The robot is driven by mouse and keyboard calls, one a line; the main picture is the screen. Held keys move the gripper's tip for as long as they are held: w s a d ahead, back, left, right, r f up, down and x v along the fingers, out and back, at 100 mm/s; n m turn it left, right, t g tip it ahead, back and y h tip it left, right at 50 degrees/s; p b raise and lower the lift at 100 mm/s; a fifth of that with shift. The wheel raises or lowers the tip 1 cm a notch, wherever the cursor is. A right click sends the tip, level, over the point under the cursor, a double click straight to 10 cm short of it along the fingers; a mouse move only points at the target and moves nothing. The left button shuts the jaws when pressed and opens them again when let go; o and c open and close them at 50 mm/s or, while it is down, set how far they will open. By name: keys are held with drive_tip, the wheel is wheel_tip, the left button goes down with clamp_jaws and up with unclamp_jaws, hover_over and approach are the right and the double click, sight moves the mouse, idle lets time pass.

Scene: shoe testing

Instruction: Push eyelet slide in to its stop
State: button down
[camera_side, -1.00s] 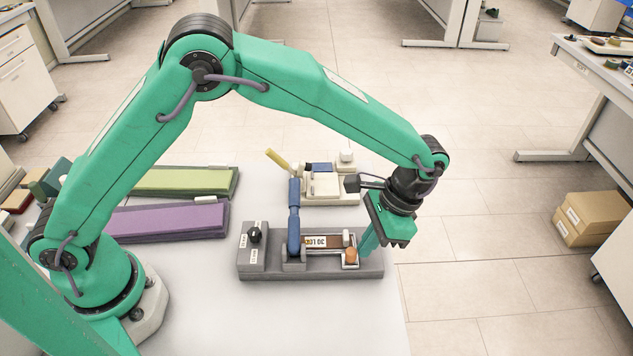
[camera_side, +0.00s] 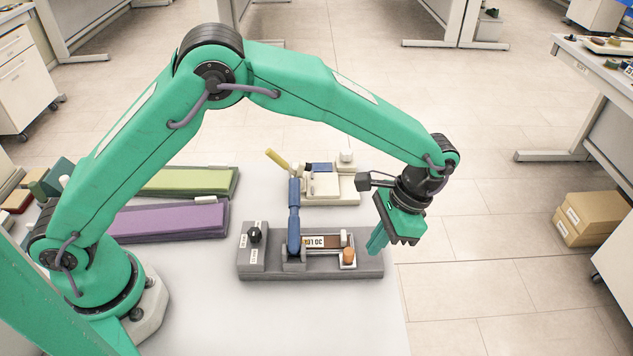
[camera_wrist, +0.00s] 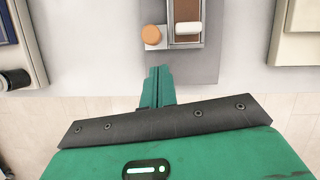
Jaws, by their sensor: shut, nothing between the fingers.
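The eyelet slide's tan round knob (camera_side: 348,256) is at the right end of the grey test fixture (camera_side: 368,268). The wrist view shows the orange-tan knob (camera_wrist: 153,35) beside a brown strip (camera_wrist: 187,10) with a white piece across it. My gripper (camera_side: 373,250) is shut and empty, fingers pointing down, just right of the knob with a small gap. In the wrist view its fingertips (camera_wrist: 160,72) lie below the knob, apart from it. A blue-handled lever (camera_side: 294,215) stands upright at the fixture's middle. The slide's inner end is hidden from view.
A black knob (camera_side: 254,235) sits on the fixture's left block. A cream device (camera_side: 325,187) stands behind the fixture. Green (camera_side: 185,181) and purple (camera_side: 170,220) slabs lie to the left. The table front is clear; its right edge is close to my gripper.

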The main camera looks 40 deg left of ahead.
drive_tip(key=shift+w+d, duration=0.5)
drive_tip(key=shift+w, duration=0.15)
drive_tip(key=v, duration=1)
drive_tip(key=shift+w+d, duration=0.1)
drive_tip(key=shift+w+d, duration=0.1)
drive_tip(key=shift+f, duration=0.2)
drive_tip(key=x, duration=0.9)
drive_tip(key=shift+f, duration=0.15)
drive_tip(key=shift+s+a+f, duration=0.15)
drive_tip(key=shift+s+a, duration=0.15)
drive_tip(key=shift+s, duration=0.05)
drive_tip(key=shift+s+a, duration=0.55)
drive_tip(key=shift+s, duration=0.15)
drive_tip(key=shift+s+a, duration=0.5)
drive_tip(key=shift+s, duration=0.25)
